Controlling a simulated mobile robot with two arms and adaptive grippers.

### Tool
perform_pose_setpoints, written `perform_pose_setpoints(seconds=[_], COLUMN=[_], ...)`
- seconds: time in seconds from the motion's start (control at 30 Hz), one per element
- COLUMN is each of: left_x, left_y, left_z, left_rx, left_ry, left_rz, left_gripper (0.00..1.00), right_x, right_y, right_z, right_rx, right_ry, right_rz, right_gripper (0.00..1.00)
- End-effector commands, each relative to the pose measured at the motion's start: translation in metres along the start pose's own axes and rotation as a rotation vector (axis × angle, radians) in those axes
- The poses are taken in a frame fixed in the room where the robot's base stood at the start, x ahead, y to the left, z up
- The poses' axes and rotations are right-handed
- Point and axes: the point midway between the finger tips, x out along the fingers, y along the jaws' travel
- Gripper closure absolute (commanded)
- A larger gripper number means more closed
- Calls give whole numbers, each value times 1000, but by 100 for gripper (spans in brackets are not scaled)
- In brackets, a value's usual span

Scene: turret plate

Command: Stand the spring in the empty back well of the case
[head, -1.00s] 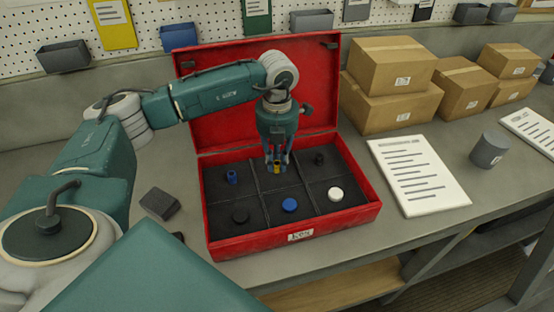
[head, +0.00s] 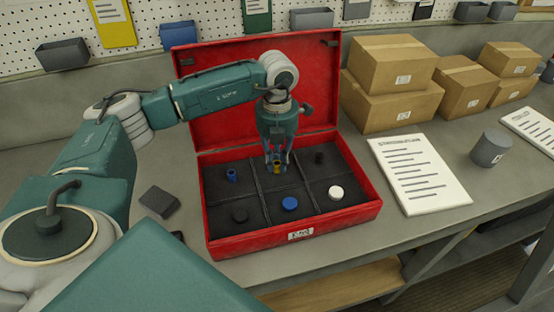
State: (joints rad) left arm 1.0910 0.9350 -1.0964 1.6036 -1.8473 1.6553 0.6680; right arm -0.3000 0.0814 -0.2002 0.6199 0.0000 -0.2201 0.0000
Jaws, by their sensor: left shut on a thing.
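The red case (head: 292,245) stands open on the bench, its lid (head: 235,100) raised at the back. Its dark inside is divided into six wells. My left gripper (head: 276,164) points straight down over the back middle well and is shut on a small yellow piece (head: 277,168), which I take to be the spring. The piece is upright between the fingertips and partly hidden by them. I cannot tell whether it touches the well floor. No other piece shows in that well. My right gripper is not in view.
The back left well holds a blue piece (head: 231,175), the back right a black one (head: 319,158). The front wells hold black (head: 240,215), blue (head: 290,203) and white (head: 336,192) discs. A dark block (head: 159,202) lies left; a printed sheet (head: 418,175) and cartons (head: 395,105) are right.

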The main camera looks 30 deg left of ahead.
Motion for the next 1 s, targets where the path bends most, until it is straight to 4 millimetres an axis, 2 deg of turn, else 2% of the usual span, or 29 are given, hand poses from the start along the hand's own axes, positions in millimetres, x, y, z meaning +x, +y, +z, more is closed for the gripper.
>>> perform_pose_setpoints(seconds=[0.03,0.13,0.4,0.53,0.67,1.0], left_x=[0,0,0,-8,-30,-99], left_y=[0,0,0,0,0,0], left_z=[0,0,0,1,1,1], left_rx=[0,0,0,0,0,1], left_ry=[0,0,0,-2,-4,-3], left_rz=[0,0,0,-1,-1,-1], left_gripper=[78,60,60,60,60,60], right_x=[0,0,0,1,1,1], right_y=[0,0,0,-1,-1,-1], right_z=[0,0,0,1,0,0], right_rx=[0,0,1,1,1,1], right_ry=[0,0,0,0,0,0], right_rz=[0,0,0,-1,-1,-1], right_gripper=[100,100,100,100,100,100])
